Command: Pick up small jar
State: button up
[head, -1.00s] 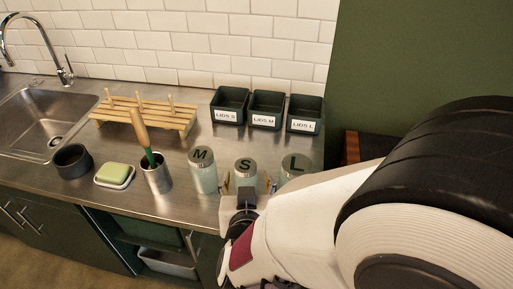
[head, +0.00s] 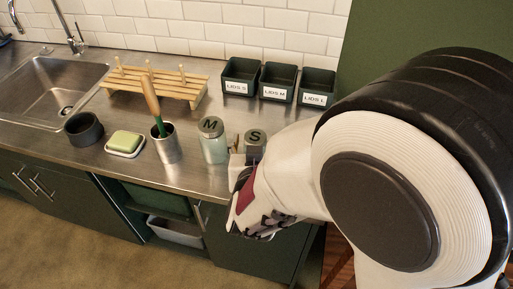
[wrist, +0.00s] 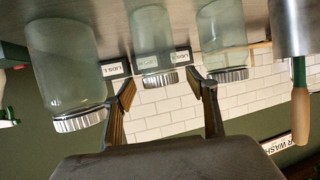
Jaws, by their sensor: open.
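The small jar (head: 254,144), with a grey lid marked S, stands upright on the steel counter. My gripper (wrist: 162,81) is open, with one finger on each side of the small jar (wrist: 153,45) in the wrist view, which looks upside down. I see no clear contact between the fingers and the glass. In the head view my arm hides most of the small jar and most of the gripper. The jar marked M (head: 213,148) stands just left of it. A larger jar (wrist: 65,65) stands on its other side, hidden by my arm in the head view.
A steel cup with a wooden-handled brush (head: 165,146), a soap dish (head: 125,144) and a dark bowl (head: 84,129) stand to the left. A wooden rack (head: 150,88) and lid bins (head: 278,82) stand behind. The sink (head: 55,85) is at far left.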

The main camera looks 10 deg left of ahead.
jog(key=shift+x, duration=1.4)
jog(key=shift+r, duration=0.1)
grip_shut()
jog(key=shift+r, duration=0.15)
jog(key=shift+r, duration=4.85)
